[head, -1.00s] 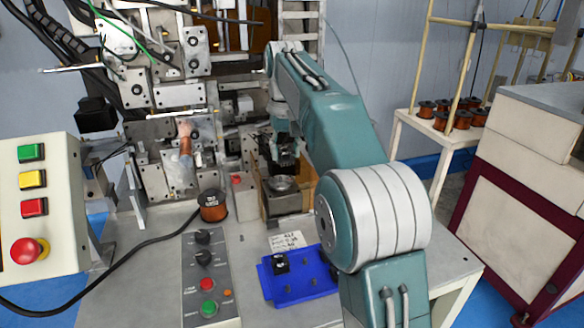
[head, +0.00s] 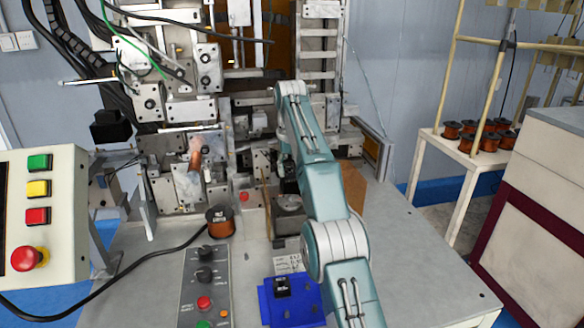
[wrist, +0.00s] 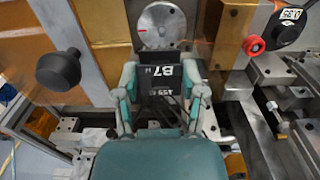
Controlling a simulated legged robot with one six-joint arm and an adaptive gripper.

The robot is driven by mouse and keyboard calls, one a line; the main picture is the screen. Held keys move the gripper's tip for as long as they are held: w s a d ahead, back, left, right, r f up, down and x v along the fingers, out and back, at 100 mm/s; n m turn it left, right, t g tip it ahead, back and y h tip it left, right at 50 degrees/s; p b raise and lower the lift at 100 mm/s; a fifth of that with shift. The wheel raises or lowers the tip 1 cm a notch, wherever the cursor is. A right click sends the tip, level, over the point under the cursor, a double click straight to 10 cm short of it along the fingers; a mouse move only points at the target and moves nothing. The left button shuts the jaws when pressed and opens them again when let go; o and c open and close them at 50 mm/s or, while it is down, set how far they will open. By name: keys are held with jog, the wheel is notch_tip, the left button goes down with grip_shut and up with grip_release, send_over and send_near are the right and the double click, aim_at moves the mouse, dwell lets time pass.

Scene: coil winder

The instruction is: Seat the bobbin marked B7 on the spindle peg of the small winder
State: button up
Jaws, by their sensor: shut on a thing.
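The bobbin marked B7 (wrist: 169,72) is black, with white lettering facing the wrist camera. My gripper (wrist: 163,84) is shut on it, with one finger on each side. In the head view my gripper (head: 288,184) is over the small winder (head: 287,224), partly hidden by my own arm. The winder's round silver plate (head: 289,202) shows just below the gripper. In the wrist view the silver plate (wrist: 155,24) lies just beyond the bobbin. I cannot clearly make out the spindle peg, nor tell whether the bobbin touches it.
A copper-wound bobbin (head: 219,222) stands left of the winder; a red knob (wrist: 254,45) and black knob (wrist: 58,70) flank the plate. A blue tray (head: 268,312) holding a black piece (head: 282,286) lies in front. The bench's right side (head: 420,255) is clear.

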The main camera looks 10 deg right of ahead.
aim_at(291, 202)
jog(key=shift+a+f, duration=0.35)
jog(key=shift+f, duration=0.3)
jog(key=shift+d+f, duration=0.15)
jog(key=shift+f, duration=0.55)
jog(key=shift+d+f, duration=0.1)
jog(key=shift+f, duration=0.9)
jog(key=shift+a+f, duration=0.1)
jog(key=shift+s, duration=0.15)
jog(key=shift+f, duration=0.6)
jog(key=shift+f, duration=0.3)
jog(key=shift+f, duration=0.2)
